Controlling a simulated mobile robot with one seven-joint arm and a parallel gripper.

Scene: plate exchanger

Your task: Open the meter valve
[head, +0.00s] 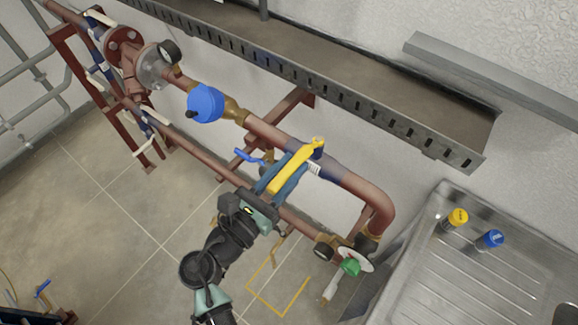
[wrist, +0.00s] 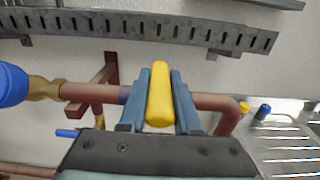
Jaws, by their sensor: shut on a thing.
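The meter valve has a yellow lever handle (head: 297,164) that lies across the red-brown pipe (head: 350,184), roughly at a right angle to it. The blue round meter (head: 206,103) sits on the same pipe, to the left. My gripper (head: 285,174) is shut on the yellow handle, with one blue finger on each side of it. In the wrist view the yellow handle (wrist: 160,95) stands between the fingertips of my gripper (wrist: 160,82). The handle hides the valve body, and the fingers cover part of the pipe.
A slotted metal cable tray (head: 330,95) runs along the wall behind the pipe. A small blue lever (head: 248,156) is left of my gripper. A green knob (head: 350,267) and gauge are at lower right. A steel sink (head: 440,265) stands at right.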

